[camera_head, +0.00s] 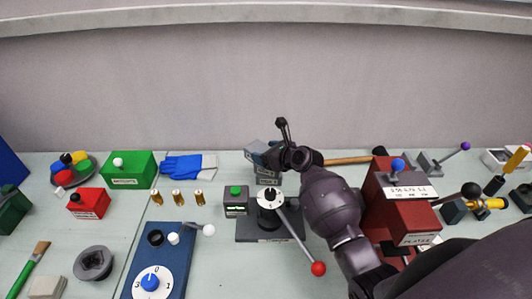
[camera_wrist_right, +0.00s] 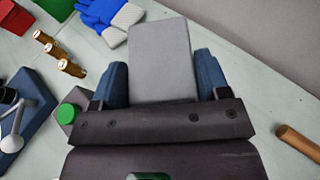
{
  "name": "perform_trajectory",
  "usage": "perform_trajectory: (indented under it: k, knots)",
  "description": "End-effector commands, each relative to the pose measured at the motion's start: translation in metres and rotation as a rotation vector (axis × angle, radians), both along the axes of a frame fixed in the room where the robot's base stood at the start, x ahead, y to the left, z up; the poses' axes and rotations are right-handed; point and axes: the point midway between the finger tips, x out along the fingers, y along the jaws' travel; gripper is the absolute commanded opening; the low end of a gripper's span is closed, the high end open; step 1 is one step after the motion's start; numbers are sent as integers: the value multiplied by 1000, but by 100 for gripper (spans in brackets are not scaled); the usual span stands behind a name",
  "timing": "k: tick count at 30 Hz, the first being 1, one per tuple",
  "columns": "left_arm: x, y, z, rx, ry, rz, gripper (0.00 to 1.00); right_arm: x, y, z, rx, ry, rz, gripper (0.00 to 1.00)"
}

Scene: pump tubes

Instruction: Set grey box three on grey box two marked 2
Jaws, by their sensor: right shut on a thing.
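My right gripper (camera_head: 264,154) reaches in from the right in the head view and is shut on a grey box (camera_head: 253,149). In the right wrist view the box's plain grey face (camera_wrist_right: 160,55) shows between two blue fingers. Directly below it in the head view is another grey box (camera_head: 267,178) with a dark label, too small to read, partly covered by the gripper. The held box looks slightly turned over this lower one; I cannot tell whether they touch. My left gripper is not in view.
A dark box with a green button (camera_head: 236,208) and a lever base with a red-knobbed rod (camera_head: 300,240) stand in front. A red block (camera_head: 394,190) stands right, and a wooden handle (camera_head: 348,160) lies behind my arm.

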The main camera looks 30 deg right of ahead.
Motion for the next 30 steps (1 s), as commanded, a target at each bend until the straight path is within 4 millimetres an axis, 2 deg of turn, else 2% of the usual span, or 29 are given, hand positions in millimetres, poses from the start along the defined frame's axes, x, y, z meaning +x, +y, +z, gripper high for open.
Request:
perform_trajectory:
  k: [13,14,18,30]
  knots:
    - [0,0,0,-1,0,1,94,0,0,-6,0,-1,0,37]
    - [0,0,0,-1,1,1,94,0,0,-6,0,-1,0,74]
    - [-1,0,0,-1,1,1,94,0,0,-6,0,-1,0,94]
    - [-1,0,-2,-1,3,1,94,-4,-1,-2,-1,-2,-1,94]
